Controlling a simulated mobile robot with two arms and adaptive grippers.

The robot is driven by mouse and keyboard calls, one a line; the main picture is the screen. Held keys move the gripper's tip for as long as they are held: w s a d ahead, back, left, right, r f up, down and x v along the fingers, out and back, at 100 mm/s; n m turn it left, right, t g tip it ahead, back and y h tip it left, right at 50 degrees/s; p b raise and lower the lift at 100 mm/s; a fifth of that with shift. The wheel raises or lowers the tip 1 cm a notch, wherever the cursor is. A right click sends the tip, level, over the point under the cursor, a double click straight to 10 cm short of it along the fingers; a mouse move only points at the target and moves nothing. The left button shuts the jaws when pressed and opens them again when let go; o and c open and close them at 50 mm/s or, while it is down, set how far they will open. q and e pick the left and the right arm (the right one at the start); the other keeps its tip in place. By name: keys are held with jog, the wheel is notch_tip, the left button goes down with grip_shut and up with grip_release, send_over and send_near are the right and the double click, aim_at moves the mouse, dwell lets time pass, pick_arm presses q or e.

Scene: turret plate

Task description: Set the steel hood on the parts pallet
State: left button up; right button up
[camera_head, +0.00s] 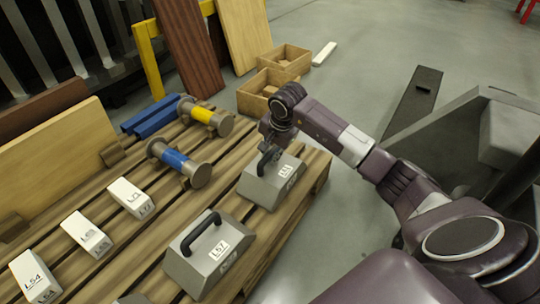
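Two grey steel hoods with sloped sides, black top handles and white labels are in the head view. The nearer hood (187,270), labelled L57, sits on the wooden parts pallet (150,240). The other hood (261,190) is at the pallet's right edge; its label is too small to read surely. My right gripper (269,154) is down at this second hood's handle, pointing downward. Its dark fingers blend with the black handle, so I cannot tell whether they are closed on it. My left gripper is not in view.
White labelled blocks (86,234) stand in a row on the pallet's left. Two flanged cylinders, one blue-banded (176,160) and one yellow-banded (204,115), lie farther back near blue bars (152,117). Wooden boxes (262,90) stand behind the pallet.

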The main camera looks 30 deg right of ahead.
jog(key=o, duration=0.4)
jog(key=shift+r, duration=0.1)
